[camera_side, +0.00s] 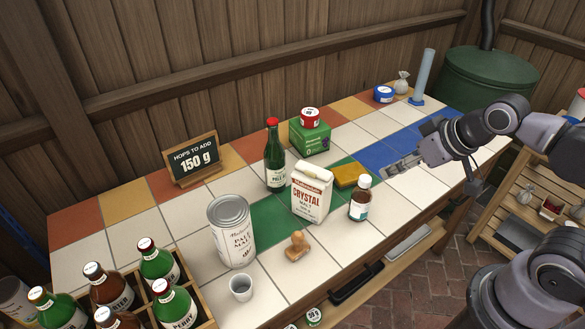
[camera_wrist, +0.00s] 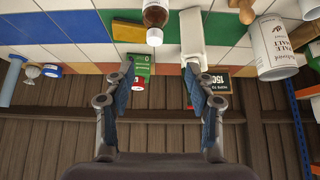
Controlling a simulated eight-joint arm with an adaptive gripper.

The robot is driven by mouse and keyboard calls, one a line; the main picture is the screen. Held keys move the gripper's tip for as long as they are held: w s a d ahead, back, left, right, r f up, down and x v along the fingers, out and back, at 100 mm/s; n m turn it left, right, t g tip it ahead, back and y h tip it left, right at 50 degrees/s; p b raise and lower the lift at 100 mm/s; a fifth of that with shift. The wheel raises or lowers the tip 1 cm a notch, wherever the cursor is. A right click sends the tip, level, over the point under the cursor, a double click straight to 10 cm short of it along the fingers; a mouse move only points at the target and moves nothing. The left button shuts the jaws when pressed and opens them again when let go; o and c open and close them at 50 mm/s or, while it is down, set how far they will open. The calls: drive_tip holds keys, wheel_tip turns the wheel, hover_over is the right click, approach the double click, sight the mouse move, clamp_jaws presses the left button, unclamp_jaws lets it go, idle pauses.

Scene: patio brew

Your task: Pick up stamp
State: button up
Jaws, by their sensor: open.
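The stamp (camera_side: 297,246) is a small light-brown wooden piece with a rounded knob, standing on white tiles near the table's front edge in the side view. It is right of a large tin and in front of the malt carton. In the wrist view, the stamp (camera_wrist: 244,10) shows at the top edge, partly cut off. My gripper (camera_side: 392,168) is open and empty, above the blue tiles at the right, well apart from the stamp. In the wrist view, my gripper (camera_wrist: 159,76) has its fingers spread wide with nothing between them held.
Near the stamp stand the tin (camera_side: 232,231), a small cup (camera_side: 241,287), the malt carton (camera_side: 311,192) and a brown bottle (camera_side: 360,198). A yellow sponge (camera_side: 350,176), green box (camera_side: 310,137) and red-capped bottle (camera_side: 274,158) stand behind. A bottle crate (camera_side: 199,306) is front left.

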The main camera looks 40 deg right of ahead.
drive_tip(key=n, duration=0.1)
drive_tip(key=n+g, duration=0.7)
drive_tip(key=n, duration=0.9)
hover_over(298, 233)
wheel_tip(298, 233, down, 8)
drive_tip(key=shift+d+r, duration=0.1)
drive_tip(key=shift+a+f+g, duration=0.2)
drive_tip(key=shift+f+g, duration=0.1)
drive_tip(key=shift+f, duration=0.3)
drive_tip(key=shift+d+f, duration=0.1)
drive_tip(key=shift+f, duration=4.9)
drive_tip(key=shift+c, duration=0.3)
clamp_jaws()
